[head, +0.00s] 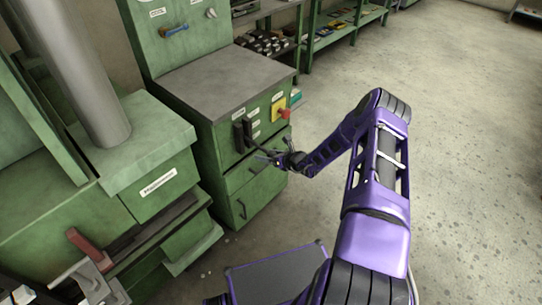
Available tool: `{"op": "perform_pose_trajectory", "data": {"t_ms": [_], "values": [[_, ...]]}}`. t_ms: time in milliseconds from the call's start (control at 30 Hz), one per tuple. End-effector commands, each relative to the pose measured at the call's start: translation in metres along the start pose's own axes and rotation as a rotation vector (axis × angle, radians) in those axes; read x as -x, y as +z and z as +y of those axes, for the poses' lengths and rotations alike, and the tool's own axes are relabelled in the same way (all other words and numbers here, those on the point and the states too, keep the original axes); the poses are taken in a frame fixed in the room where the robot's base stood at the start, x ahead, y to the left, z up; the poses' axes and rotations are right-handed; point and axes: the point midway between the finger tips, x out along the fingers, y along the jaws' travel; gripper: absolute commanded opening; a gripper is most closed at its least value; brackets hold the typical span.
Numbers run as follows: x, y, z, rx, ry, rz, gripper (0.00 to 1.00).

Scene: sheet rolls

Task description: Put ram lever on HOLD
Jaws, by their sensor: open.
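A dark lever (248,132) stands on a black plate (238,138) on the front of the green cabinet (208,130). Small white labels (256,123) are stacked just right of it, too small to read. It looks like the ram lever, but I cannot tell which label it points at. My gripper (262,155) is open at the cabinet front, just below and right of the lever. Its fingers point left toward the lever. I cannot tell whether they touch it.
A yellow switch plate with a red handle (283,112) is right of the labels. A blue handle (174,29) is on the upper panel. The green press (150,150) stands at left, with a red handle (85,245) low in front. The floor at right is clear.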

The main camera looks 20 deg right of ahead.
Motion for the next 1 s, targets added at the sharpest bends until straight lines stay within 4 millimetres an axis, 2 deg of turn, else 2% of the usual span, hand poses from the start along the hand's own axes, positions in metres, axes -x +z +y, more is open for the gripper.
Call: {"op": "perform_pose_trajectory", "data": {"t_ms": [167, 700, 833, 1000], "values": [[0.017, 0.001, -0.001, 0.000, -0.002, 0.001, 0.78], [0.141, 0.001, -0.001, -0.001, -0.003, 0.000, 0.78], [0.161, 0.000, -0.001, -0.001, -0.003, 0.000, 0.78], [0.173, 0.000, 0.000, 0.000, -0.001, -0.001, 0.78]]}}
